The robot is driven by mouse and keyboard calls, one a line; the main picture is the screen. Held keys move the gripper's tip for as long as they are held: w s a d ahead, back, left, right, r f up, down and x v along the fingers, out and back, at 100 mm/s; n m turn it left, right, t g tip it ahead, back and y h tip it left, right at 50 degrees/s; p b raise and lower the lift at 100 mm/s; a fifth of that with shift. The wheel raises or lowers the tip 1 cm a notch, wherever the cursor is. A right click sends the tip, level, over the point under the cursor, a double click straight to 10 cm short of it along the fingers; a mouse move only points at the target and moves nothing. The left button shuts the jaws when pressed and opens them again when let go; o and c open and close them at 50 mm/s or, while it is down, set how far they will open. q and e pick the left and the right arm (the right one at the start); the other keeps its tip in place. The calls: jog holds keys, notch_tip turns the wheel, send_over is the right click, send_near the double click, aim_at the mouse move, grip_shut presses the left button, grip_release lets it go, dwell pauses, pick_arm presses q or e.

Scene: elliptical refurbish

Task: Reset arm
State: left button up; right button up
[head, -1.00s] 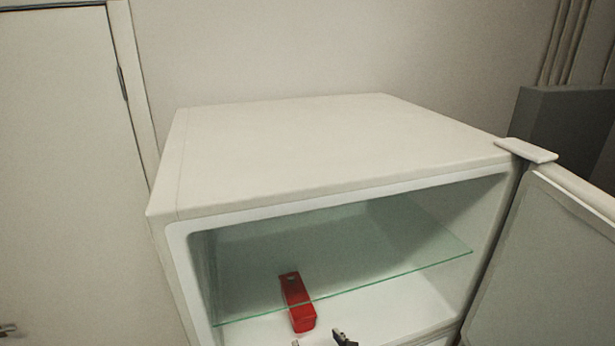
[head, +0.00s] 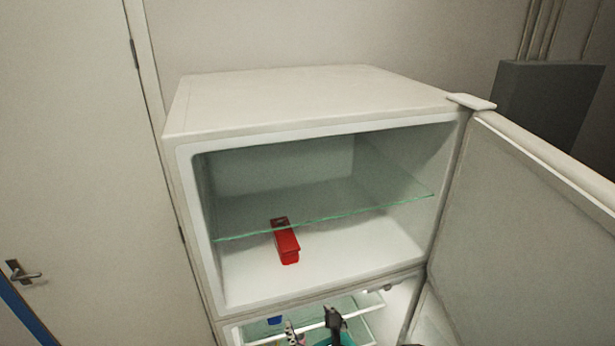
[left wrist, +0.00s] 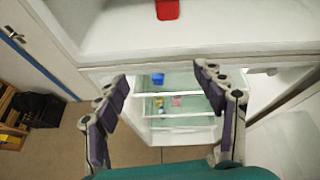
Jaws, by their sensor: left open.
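My left gripper (head: 312,328) shows at the bottom edge of the head view, in front of the lower part of the fridge. In the left wrist view its two fingers (left wrist: 163,85) are spread apart with nothing between them. A red box-like object (head: 286,241) lies on the floor of the fridge's upper compartment, under the glass shelf (head: 340,212). The red object also shows at the top of the left wrist view (left wrist: 167,9), beyond the fingers and apart from them. My right gripper is not in view.
The upper fridge door (head: 545,225) stands open to the right. The lower compartment (left wrist: 180,135) holds shelves with a blue container (left wrist: 158,79) and small items. A room door (head: 85,130) is on the left. Dark items (left wrist: 40,109) stand on the floor at left.

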pick_arm(q)
jog(key=s+a+f+n+g+h+b, duration=0.1)
jog(key=s+a+f+n+b, duration=0.1)
jog(key=a+f+n+b, duration=0.4)
jog(key=s+a+f+n+g+h+b, duration=0.1)
jog(key=s+a+f+n+g+b, duration=0.1)
jog(key=a+f+n+b, duration=0.4)
jog(key=s+a+f+n+g+h+b, duration=0.2)
jog(key=a+f+n+b, duration=0.5)
jog(key=f+n+b, duration=0.5)
notch_tip(320, 180, down, 3)
jog(key=s+n, duration=0.1)
jog(key=n, duration=0.5)
jog(key=shift+s+n, duration=0.2)
jog(key=shift+n, duration=0.1)
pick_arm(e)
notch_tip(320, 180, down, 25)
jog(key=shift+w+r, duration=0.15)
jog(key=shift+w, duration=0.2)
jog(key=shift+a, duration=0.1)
